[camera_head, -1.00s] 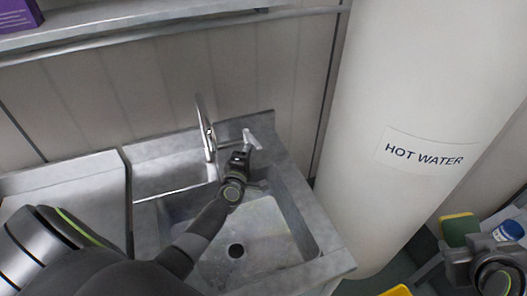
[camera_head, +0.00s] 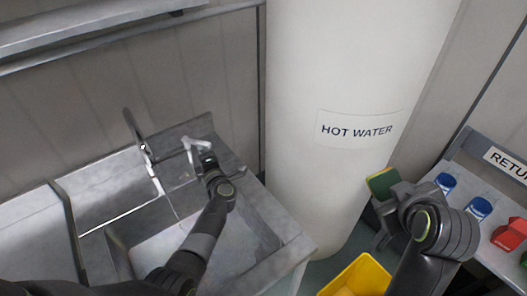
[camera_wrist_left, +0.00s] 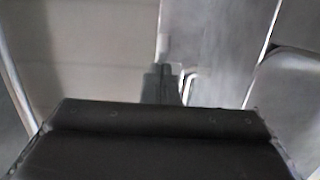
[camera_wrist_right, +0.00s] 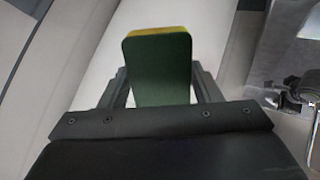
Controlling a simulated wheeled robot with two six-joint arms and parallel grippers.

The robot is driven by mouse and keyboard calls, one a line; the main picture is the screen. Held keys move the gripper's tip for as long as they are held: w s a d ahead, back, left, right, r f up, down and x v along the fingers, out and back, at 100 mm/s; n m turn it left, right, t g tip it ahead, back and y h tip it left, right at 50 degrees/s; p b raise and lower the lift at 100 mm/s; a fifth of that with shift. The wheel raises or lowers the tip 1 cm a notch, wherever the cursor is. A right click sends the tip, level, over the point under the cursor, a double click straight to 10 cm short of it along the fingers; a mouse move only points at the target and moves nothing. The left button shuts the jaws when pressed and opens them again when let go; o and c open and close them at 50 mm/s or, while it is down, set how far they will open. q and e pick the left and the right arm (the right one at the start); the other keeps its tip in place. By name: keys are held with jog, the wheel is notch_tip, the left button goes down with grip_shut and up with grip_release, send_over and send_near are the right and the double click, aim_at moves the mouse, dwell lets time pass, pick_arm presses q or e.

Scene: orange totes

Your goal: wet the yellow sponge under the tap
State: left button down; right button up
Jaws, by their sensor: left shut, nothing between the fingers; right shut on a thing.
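The yellow sponge (camera_head: 381,184), with a green face, is held by my right gripper (camera_head: 389,198), right of the sink and in front of the white cylinder. The sponge (camera_wrist_right: 158,72) stands up between the fingers in the right wrist view. The curved metal tap (camera_head: 133,130) stands at the back of the sink (camera_head: 285,252). A thin pale line runs down below its spout and looks like water. My left gripper (camera_head: 207,158) is shut and empty beside the pale tap lever (camera_head: 194,144); I cannot tell if they touch. Its fingers (camera_wrist_left: 163,80) also show in the left wrist view.
The tall white HOT WATER cylinder (camera_head: 340,70) stands behind and right of the sink. A yellow container (camera_head: 362,278) is low in front of it. A grey rack (camera_head: 468,150) at the right holds blue-capped items (camera_head: 478,208) and a red item (camera_head: 508,235).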

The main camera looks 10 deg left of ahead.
pick_arm(q)
jog(key=shift+w+d+f+n+g+y+b, duration=0.1)
jog(key=shift+w+d+n+g+y+b, duration=0.15)
jog(key=shift+w+n+g+y+b, duration=1.35)
jog(key=shift+w+d+f+n+g+y+b, duration=0.25)
jog(key=shift+g+b, duration=0.5)
jog(key=shift+b, duration=1.9)
jog(key=shift+w+d+n+g+y+b, duration=0.3)
jog(key=shift+w+n+g+y+b, duration=0.55)
jog(key=shift+b, duration=1.3)
jog(key=shift+w+r+g+b, duration=0.2)
jog(key=shift+r+g+b, duration=0.1)
jog(key=shift+b, duration=0.55)
